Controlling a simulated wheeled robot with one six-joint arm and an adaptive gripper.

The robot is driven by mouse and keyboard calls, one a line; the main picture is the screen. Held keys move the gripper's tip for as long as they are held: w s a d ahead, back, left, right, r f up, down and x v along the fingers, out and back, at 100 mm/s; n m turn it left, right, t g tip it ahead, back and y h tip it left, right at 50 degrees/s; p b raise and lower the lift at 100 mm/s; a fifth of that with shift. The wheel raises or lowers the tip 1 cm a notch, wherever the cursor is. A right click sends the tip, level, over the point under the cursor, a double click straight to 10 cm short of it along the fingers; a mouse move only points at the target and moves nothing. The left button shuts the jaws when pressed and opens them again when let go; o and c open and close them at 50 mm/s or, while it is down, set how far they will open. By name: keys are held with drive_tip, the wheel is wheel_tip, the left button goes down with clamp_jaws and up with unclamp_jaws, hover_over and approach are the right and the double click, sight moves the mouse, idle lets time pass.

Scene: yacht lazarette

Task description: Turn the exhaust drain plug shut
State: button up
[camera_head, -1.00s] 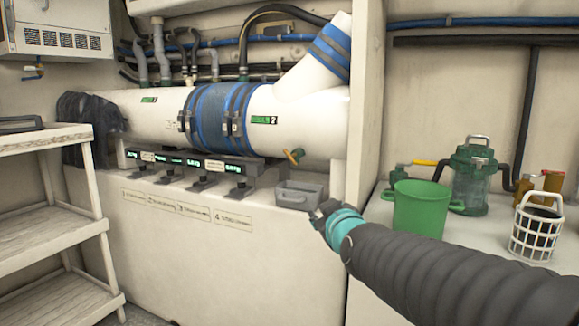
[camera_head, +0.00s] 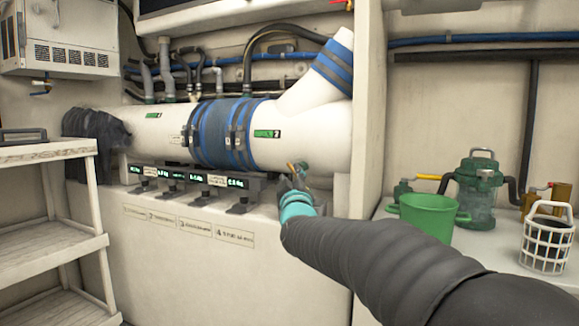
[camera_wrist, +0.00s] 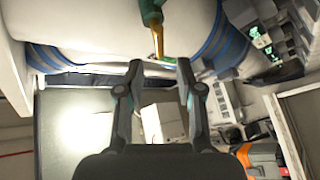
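The exhaust drain plug (camera_head: 303,167) is a small fitting low on the right end of the white exhaust pipe (camera_head: 315,133). In the wrist view the plug (camera_wrist: 152,14) has a green body and a brass-yellow lever pointing down the picture. My gripper (camera_head: 289,181) is just below and left of the plug in the head view and partly hides it. In the wrist view my gripper (camera_wrist: 160,66) has its two fingers spread, with nothing between them. The lever's end lies just beyond the gap between the fingertips. I see no clear contact.
A row of dark clamps with green-lit labels (camera_head: 190,177) runs under the pipe, left of my gripper. A green bucket (camera_head: 428,217), a green strainer (camera_head: 477,190) and a white basket (camera_head: 546,240) stand on the right bench. White shelves (camera_head: 50,240) stand at left.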

sight(290, 167)
drive_tip(key=shift+x, duration=3.15)
clamp_jaws()
